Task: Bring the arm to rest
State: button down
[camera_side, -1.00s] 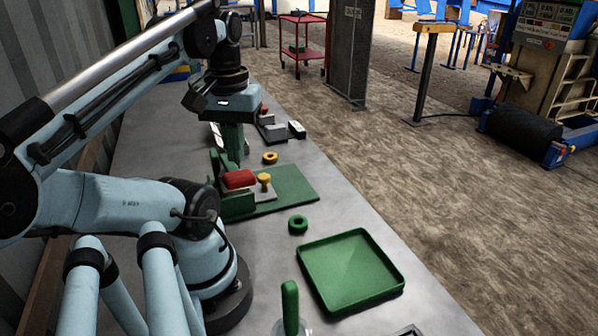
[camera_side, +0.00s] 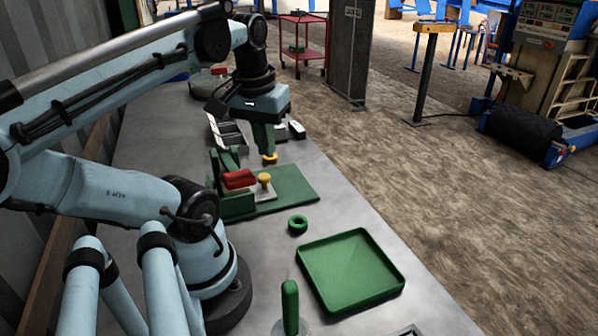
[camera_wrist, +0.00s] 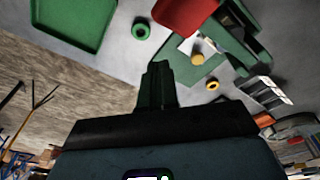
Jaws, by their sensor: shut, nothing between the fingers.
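My gripper (camera_side: 264,140) hangs above the grey workbench (camera_side: 345,205), past the far edge of the green jaw crusher base. Its green fingers are together with nothing between them. In the wrist view my gripper (camera_wrist: 158,75) also shows its fingers closed. In the side view the fingertips overlap the yellow ring (camera_side: 270,159). In the wrist view that ring (camera_wrist: 213,85) lies to the right of the fingers, apart from them.
The jaw crusher (camera_side: 275,192) has a red block (camera_side: 239,179) and a yellow knob (camera_side: 264,179). A green ring (camera_side: 298,224), an empty green tray (camera_side: 350,270) and a green-handled tool (camera_side: 290,305) are nearer. A compartmented grey tray (camera_side: 226,130) lies behind my gripper.

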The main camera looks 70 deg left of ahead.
jog(key=w+d+f+m+t, duration=0.2)
jog(key=w+d+m+t, duration=0.1)
jog(key=w+d, duration=0.3)
jog(key=w+d+f+m+t+h, duration=0.1)
jog(key=w+d+f+m+t, duration=0.1)
jog(key=w+d+m, duration=0.4)
jog(key=shift+w+f+t, duration=0.4)
jog(key=shift+w+f, duration=0.25)
jog(key=shift+f, duration=0.1)
